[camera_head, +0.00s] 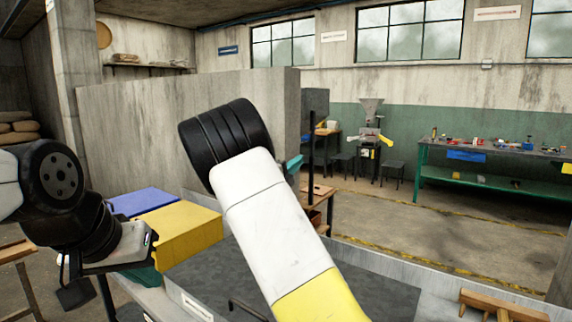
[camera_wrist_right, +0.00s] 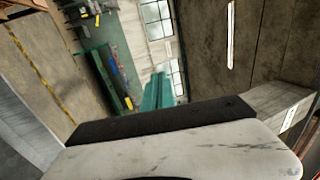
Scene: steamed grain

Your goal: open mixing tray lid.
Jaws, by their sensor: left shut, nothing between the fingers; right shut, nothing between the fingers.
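A dark grey flat panel (camera_head: 385,291), which looks like the mixing tray lid, lies level on a pale grey counter in the head view. A thin dark bar handle (camera_head: 236,306) shows at its near left part. My right forearm hides much of its middle. My right gripper (camera_head: 294,165) shows only as a teal bit beyond the black wrist joint, raised above the panel. In the right wrist view its teal fingers (camera_wrist_right: 157,92) are together and empty. My left gripper (camera_head: 143,277) is at the lower left, left of the panel and apart from the handle, shut and partly hidden.
A blue box (camera_head: 142,201) and a yellow box (camera_head: 182,232) stand behind the counter's left part. A wooden piece (camera_head: 505,303) is at the lower right. A concrete partition (camera_head: 140,130) stands behind. A green workbench (camera_head: 490,180) is far off across open floor.

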